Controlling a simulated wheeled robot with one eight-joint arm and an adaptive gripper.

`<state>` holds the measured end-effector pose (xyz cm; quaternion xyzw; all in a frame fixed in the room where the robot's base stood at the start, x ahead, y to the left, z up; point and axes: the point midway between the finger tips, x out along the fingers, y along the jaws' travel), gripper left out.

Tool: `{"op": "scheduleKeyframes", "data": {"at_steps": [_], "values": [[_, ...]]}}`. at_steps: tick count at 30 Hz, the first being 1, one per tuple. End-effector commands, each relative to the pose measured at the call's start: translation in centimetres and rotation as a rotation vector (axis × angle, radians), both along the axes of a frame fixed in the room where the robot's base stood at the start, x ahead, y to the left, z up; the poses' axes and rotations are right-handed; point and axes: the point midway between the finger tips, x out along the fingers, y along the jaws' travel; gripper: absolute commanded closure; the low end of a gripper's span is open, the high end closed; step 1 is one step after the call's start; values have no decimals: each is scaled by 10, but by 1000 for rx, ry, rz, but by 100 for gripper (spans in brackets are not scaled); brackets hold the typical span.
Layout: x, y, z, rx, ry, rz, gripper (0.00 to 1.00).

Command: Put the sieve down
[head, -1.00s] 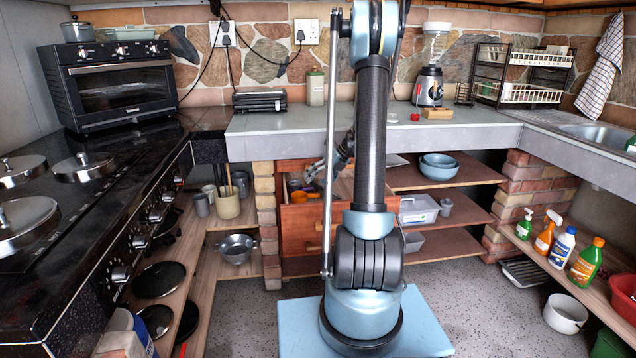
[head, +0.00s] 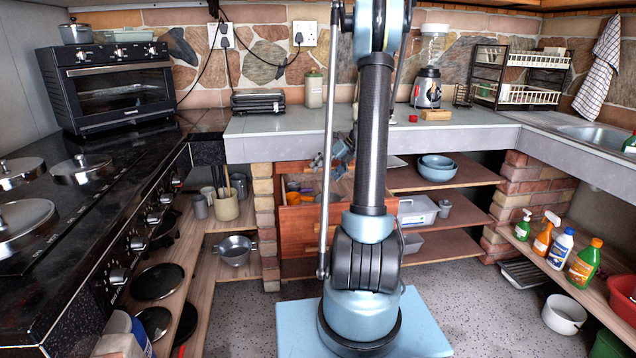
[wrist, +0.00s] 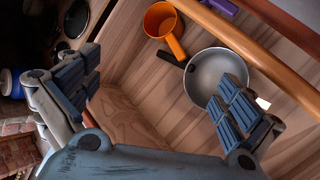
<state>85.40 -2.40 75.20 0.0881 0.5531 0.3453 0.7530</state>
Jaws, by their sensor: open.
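A round grey bowl with a dark handle, which looks like the sieve (wrist: 212,80), lies on the wooden floor of the open drawer (head: 303,230) in the wrist view. I cannot make out any mesh. My gripper (wrist: 155,85) is open and empty above the drawer. Its right finger hides the lower right part of the bowl in the picture; its left finger is well apart from it. In the head view my gripper (head: 325,160) shows small above the drawer, partly behind my arm.
An orange cup with a handle (wrist: 160,20) lies beside the sieve, and a purple thing (wrist: 220,6) is near the drawer's edge. The counter (head: 275,124) overhangs behind the drawer. A metal colander (head: 236,249) stands on the lower left shelf.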

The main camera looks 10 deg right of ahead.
Motion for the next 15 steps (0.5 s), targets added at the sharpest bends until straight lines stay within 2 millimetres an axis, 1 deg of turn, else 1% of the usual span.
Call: {"op": "scheduleKeyframes", "data": {"at_steps": [1,6,10,15], "values": [[-2,-7,8,1,0,-2,0],[-7,-25,31,0,0,-2,0],[-9,-35,44,0,0,0,0],[-11,-41,53,-1,-2,4,0]]}}
